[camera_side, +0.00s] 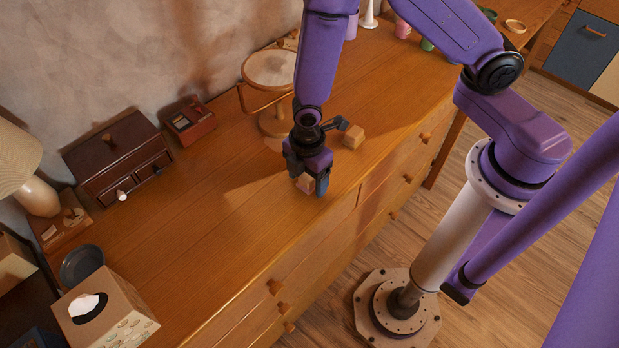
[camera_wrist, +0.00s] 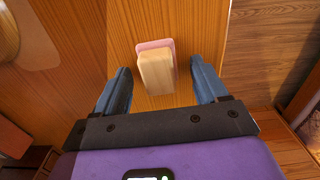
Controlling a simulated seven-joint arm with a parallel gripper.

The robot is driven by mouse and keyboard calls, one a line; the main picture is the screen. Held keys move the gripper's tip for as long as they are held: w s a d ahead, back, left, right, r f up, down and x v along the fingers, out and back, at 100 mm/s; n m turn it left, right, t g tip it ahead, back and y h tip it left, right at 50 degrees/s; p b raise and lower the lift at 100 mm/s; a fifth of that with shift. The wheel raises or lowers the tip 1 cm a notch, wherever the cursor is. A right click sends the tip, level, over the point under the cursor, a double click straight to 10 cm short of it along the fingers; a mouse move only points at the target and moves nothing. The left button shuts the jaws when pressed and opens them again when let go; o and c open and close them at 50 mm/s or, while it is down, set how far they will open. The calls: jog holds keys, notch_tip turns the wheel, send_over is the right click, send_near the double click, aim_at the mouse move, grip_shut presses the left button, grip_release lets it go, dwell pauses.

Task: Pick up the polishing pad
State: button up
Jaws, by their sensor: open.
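The polishing pad (camera_wrist: 156,73) is a pale wooden block on a pink base. In the wrist view it lies between the two fingertips of my gripper (camera_wrist: 160,78), with a visible gap on each side. In the side view my gripper (camera_side: 308,176) points down over the dresser near its front edge. My gripper is open and holds nothing.
A round mirror on a stand (camera_side: 270,69) is close behind. A dark drawer box (camera_side: 117,150) and tissue box (camera_side: 105,310) stand to the left. The dresser between them and my gripper is clear.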

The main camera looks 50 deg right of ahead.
jog(key=shift+c, duration=0.3)
jog(key=c, duration=1.1)
jog(key=shift+r, duration=0.2)
jog(key=shift+r, duration=0.5)
jog(key=shift+s+d+r, duration=1.15)
jog(key=shift+s+r, duration=0.8)
jog(key=shift+s, duration=0.1)
jog(key=shift+s+d+r, duration=1.1)
jog(key=shift+s+r, duration=0.85)
jog(key=shift+s, duration=0.05)
jog(key=shift+s+d+r, duration=1.15)
jog(key=shift+s+r, duration=0.8)
jog(key=shift+s, duration=0.1)
